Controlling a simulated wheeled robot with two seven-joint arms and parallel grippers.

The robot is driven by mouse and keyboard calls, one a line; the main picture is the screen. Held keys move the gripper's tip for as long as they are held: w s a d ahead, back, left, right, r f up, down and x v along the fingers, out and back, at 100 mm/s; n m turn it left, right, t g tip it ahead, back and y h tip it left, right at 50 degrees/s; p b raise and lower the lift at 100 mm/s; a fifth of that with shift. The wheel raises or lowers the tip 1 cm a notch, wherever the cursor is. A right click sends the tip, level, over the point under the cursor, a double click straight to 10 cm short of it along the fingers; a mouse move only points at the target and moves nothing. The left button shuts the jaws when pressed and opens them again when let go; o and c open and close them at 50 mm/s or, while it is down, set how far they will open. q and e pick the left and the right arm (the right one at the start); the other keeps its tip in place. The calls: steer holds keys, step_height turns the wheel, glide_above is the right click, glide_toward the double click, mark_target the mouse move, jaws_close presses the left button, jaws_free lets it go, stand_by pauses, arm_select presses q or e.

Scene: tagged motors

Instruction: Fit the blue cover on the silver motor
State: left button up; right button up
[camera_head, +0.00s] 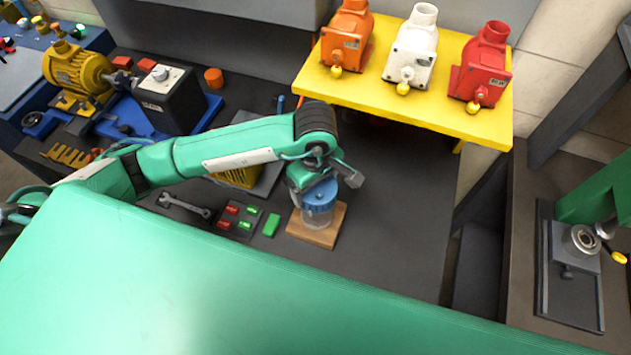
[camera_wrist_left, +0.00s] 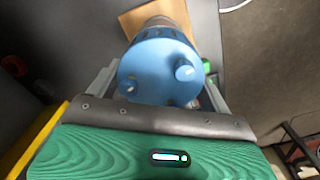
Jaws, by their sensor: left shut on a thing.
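The blue cover (camera_head: 321,194) is a round cap with a few knobs on its face; it fills the middle of the left wrist view (camera_wrist_left: 150,62). My left gripper (camera_head: 314,184) is shut on it, with one finger on each side in the left wrist view (camera_wrist_left: 157,82). The silver motor (camera_head: 317,218) stands upright on a wooden board (camera_head: 333,226), right under the cover. Part of its body shows behind the cover in the left wrist view (camera_wrist_left: 160,14). The cover lines up with the motor's top, but I cannot tell whether it is fully seated. My right gripper is out of view.
A yellow shelf (camera_head: 400,107) at the back holds orange, white and red motors. A wrench (camera_head: 184,205), a panel of red and green buttons (camera_head: 238,218) and a green block (camera_head: 271,225) lie left of the board. The dark bench is clear to its right.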

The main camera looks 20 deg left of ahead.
arm_select(q)
steer(key=shift+f, duration=0.15)
steer(key=o, duration=1.1)
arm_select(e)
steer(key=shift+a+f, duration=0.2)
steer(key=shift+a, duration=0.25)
